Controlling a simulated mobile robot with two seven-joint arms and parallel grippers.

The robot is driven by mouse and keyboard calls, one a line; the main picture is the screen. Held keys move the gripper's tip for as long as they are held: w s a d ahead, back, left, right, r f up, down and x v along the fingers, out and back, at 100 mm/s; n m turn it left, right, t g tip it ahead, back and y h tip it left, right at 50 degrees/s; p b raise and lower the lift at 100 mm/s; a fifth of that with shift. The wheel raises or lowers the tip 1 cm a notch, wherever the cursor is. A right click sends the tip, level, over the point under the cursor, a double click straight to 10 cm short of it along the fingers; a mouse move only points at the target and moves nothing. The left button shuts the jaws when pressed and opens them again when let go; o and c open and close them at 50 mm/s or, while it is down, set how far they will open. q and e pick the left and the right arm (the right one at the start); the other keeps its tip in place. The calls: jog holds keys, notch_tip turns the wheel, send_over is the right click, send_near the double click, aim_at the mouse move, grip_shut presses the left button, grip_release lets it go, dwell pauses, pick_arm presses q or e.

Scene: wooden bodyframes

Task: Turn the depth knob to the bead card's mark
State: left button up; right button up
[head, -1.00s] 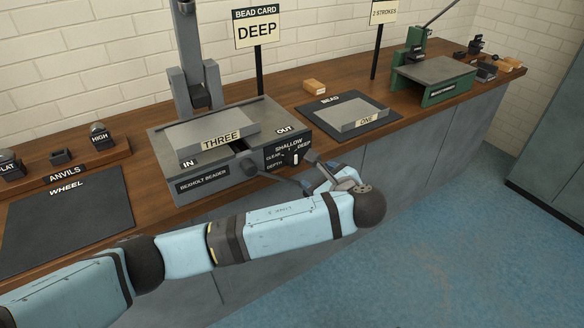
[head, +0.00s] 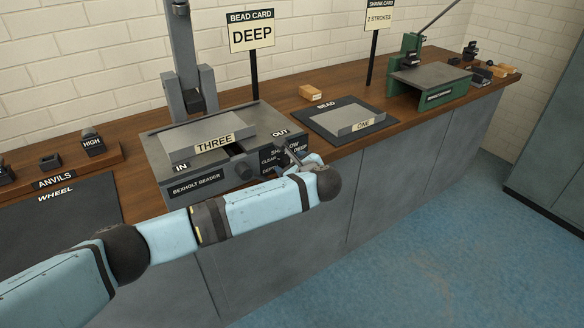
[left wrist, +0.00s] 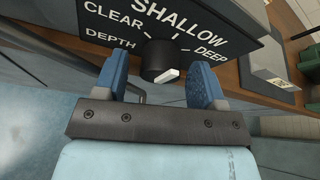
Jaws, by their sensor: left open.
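The bead card (head: 251,33) reads DEEP and stands on a post behind the grey bead machine (head: 160,149). The dark depth knob (left wrist: 159,56) sits on the machine's front panel, marked CLEAR, SHALLOW and DEEP. A short white bar (left wrist: 168,76) shows on its near end, slanting up to the right; I cannot tell exactly which mark it points to.
A tray labelled THREE (head: 205,134) rests on the machine. To its right a tray labelled ONE (head: 350,122) lies on the dark BEAD mat (head: 318,118). A green machine (head: 434,92) stands farther right. The floor in front of the bench is clear.

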pick_arm(q)
jog(key=c, duration=0.9)
jog(key=m+g+y+p, duration=0.1)
jog(key=m+p, duration=0.1)
jog(key=p, duration=0.2)
jog(key=m+g+y+p, duration=0.1)
jog(key=m+y+p, duration=0.1)
jog(key=p, duration=0.3)
jog(key=m+y+p, duration=0.1)
jog(key=m+p, duration=0.3)
jog(key=p, duration=0.1)
jog(key=shift+w+d+f+g+y, duration=0.1)
jog(key=shift+d+g+y, duration=0.1)
jog(key=shift+g+y, duration=0.2)
pick_arm(e)
jog(key=r, duration=0.1)
jog(key=d+r+g, duration=0.1)
jog(key=s+r+h, duration=0.1)
jog(key=shift+d+r+g, duration=0.2)
jog(key=shift+d+g, duration=0.1)
jog(key=shift+d, duration=0.05)
jog(key=shift+r, duration=0.1)
pick_arm(q)
jog(key=o, duration=0.9)
